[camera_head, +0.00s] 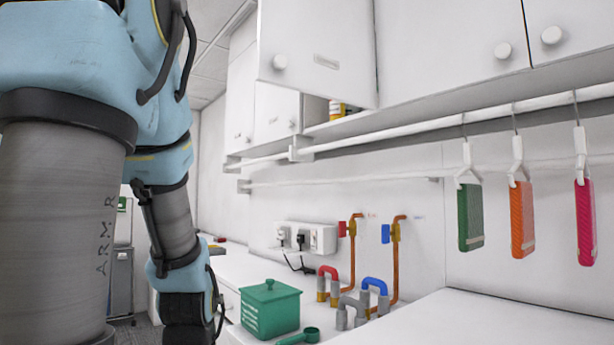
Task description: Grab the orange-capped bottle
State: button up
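A small item with yellow, white and a little dark red or orange (337,109) shows in the gap under the half-open door of a wall cabinet. It may be the orange-capped bottle, but most of it is hidden by the door (318,50) and I cannot make out a cap. My arm hangs down at the left, well apart from that cabinet. Its dark lower end runs out of the bottom of the picture, and no gripper fingers show.
The counter (500,318) holds a green lidded box (270,308), a green scoop (300,337) and red, blue and grey pipes (374,290). Green, orange and pink hanging items (521,218) hang from a rail (420,127) below the cabinets. The right counter is clear.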

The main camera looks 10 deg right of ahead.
aim_at(336, 110)
jog(key=i+j+z, duration=0.45)
jog(key=i+j, duration=0.5)
